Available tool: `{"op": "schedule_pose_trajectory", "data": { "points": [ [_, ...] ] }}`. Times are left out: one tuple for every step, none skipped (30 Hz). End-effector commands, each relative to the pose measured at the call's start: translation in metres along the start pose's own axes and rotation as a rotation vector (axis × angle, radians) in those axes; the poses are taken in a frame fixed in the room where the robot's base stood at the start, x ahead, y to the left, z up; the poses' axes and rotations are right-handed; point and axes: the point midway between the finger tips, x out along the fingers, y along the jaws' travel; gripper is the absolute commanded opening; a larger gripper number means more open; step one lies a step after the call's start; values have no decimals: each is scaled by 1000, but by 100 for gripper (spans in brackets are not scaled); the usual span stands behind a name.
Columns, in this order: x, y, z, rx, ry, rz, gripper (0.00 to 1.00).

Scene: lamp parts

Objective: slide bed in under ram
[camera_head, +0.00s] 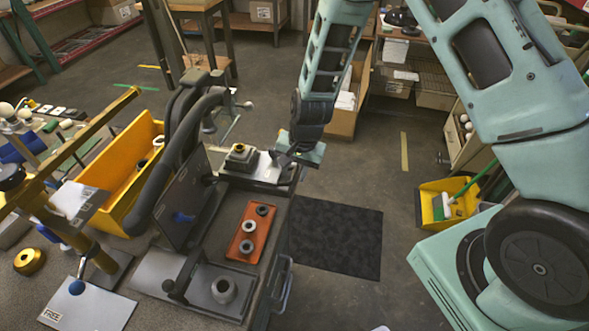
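A flat grey plate (264,172), which looks like the bed, sticks out at the bench's far right corner. A small stepped block with a brass-coloured top (241,152) sits on it. A dark machine with thick curved black tubes (190,115) and a dark upright panel (184,207) stands left of the plate. I cannot make out the ram clearly; the tubes and panel may hide it. My gripper (284,158) is at the plate's right end, right of the block. Its fingers are small and partly hidden, so contact and opening are unclear.
A yellow bin (110,175) is left of the machine. Open floor with a dark mat (336,238) lies right of the bench.

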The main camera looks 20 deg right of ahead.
Motion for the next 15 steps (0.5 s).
{"op": "schedule_pose_trajectory", "data": {
  "points": [
    [0,0,0,0,0,0,33],
    [1,0,0,0,0,0,33],
    [1,0,0,0,0,0,33],
    [1,0,0,0,0,0,33],
    [1,0,0,0,0,0,33],
    [0,0,0,0,0,0,33],
    [0,0,0,0,0,0,31],
    [0,0,0,0,0,0,22],
    [0,0,0,0,0,0,11],
    [0,0,0,0,0,0,3],
    [0,0,0,0,0,0,0],
    [0,0,0,0,0,0,0],
    [0,0,0,0,0,0,0],
    [0,0,0,0,0,0,0],
    [0,0,0,0,0,0,0]
  ]
}}
